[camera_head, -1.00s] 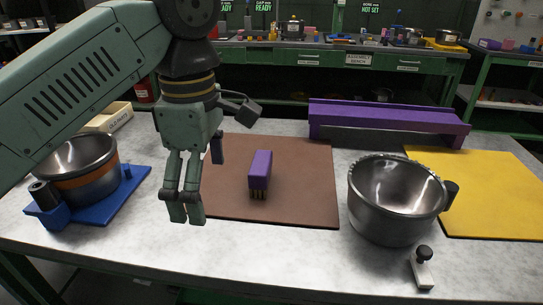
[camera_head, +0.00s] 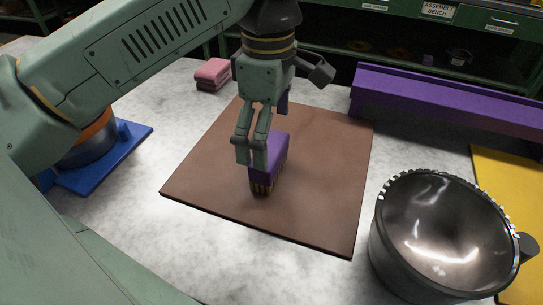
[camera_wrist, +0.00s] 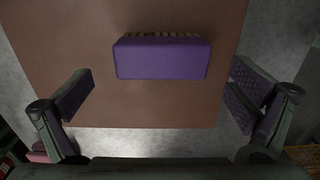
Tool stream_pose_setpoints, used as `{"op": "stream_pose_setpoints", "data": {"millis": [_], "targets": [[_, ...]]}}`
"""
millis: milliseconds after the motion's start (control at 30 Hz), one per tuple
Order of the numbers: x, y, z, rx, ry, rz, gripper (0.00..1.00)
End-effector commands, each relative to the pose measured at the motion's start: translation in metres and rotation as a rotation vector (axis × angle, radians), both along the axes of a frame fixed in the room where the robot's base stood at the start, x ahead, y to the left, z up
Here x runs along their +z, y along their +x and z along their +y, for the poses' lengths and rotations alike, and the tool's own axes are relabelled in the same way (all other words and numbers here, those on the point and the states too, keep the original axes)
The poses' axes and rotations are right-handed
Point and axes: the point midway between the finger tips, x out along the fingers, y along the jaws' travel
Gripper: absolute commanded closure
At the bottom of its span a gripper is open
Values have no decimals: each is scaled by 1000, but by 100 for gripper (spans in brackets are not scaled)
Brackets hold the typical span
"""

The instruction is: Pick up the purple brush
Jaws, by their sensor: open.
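The purple brush (camera_head: 276,160) stands on the brown mat (camera_head: 210,185) with its pale bristles down. In the wrist view the purple brush (camera_wrist: 162,57) lies ahead of and between the spread fingers, apart from both. My gripper (camera_head: 262,135) is above the brush in the head view and hides part of its top left side. In the wrist view my gripper (camera_wrist: 160,95) is open, with one finger at the left and one at the right, and nothing between the pads.
A metal pot (camera_head: 440,235) stands to the right of the mat, by a yellow mat (camera_head: 500,165). A long purple rail (camera_head: 440,98) is behind. Pink blocks (camera_head: 213,73) lie at the back. Bare grey table surrounds the mat.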

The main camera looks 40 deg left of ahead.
Motion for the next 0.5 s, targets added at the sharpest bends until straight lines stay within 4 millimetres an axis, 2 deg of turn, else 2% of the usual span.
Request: {"op": "stream_pose_setpoints", "data": {"millis": [167, 400, 500], "targets": [[-13, -1, 0, 0, 1, 0, 0], [-48, -3, -2, 0, 0, 2, 0], [-57, -3, -3, 0, 0, 1, 0]]}}
